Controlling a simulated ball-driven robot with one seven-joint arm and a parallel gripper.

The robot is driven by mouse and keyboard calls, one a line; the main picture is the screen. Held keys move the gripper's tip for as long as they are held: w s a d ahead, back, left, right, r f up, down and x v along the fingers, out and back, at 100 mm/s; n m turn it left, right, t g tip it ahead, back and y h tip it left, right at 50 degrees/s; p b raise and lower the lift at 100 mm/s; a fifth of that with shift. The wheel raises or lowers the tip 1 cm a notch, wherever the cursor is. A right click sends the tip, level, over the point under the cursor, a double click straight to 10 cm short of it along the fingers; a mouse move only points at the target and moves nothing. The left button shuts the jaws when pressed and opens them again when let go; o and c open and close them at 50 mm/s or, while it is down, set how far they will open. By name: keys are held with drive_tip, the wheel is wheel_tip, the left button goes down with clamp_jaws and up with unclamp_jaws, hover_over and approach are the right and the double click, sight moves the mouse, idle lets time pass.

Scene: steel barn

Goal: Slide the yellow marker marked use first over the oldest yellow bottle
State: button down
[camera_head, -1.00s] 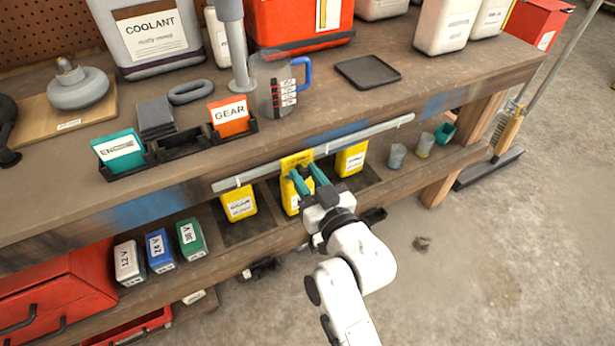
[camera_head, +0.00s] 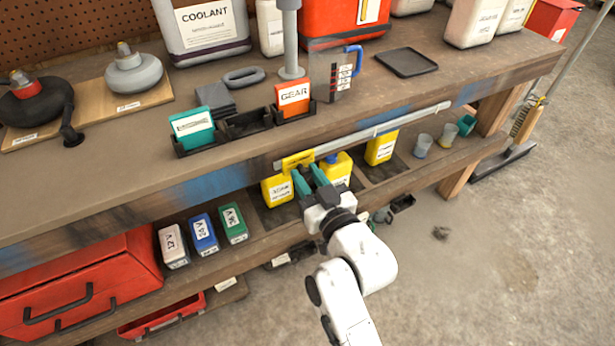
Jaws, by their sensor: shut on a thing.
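The yellow marker (camera_head: 297,160) hangs on the grey rail (camera_head: 375,133) along the front of the bench. Its writing is too small to read. My gripper (camera_head: 309,180), with teal fingers, is shut on the marker's lower part and partly hides it. Three yellow bottles stand on the shelf below the rail: a left bottle (camera_head: 277,191), a middle bottle (camera_head: 337,167) and a right bottle (camera_head: 381,149). The marker is between the left and middle bottles, overlapping the left bottle's top right in the picture. The bottles' label dates are not legible.
Several small cups (camera_head: 423,146) stand right of the bottles. The GEAR card holder (camera_head: 293,98) and a jug (camera_head: 332,76) sit on the benchtop above. The floor at right is mostly clear.

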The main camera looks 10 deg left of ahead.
drive_tip(key=c, duration=0.8)
unclamp_jaws()
drive_tip(key=shift+s+a, duration=0.2)
drive_tip(key=shift+a, duration=0.1)
drive_tip(key=shift+c, duration=0.2)
drive_tip(key=shift+d, duration=0.15)
drive_tip(key=shift+s+d, duration=0.15)
drive_tip(key=v, duration=1)
drive_tip(key=shift+s, duration=0.1)
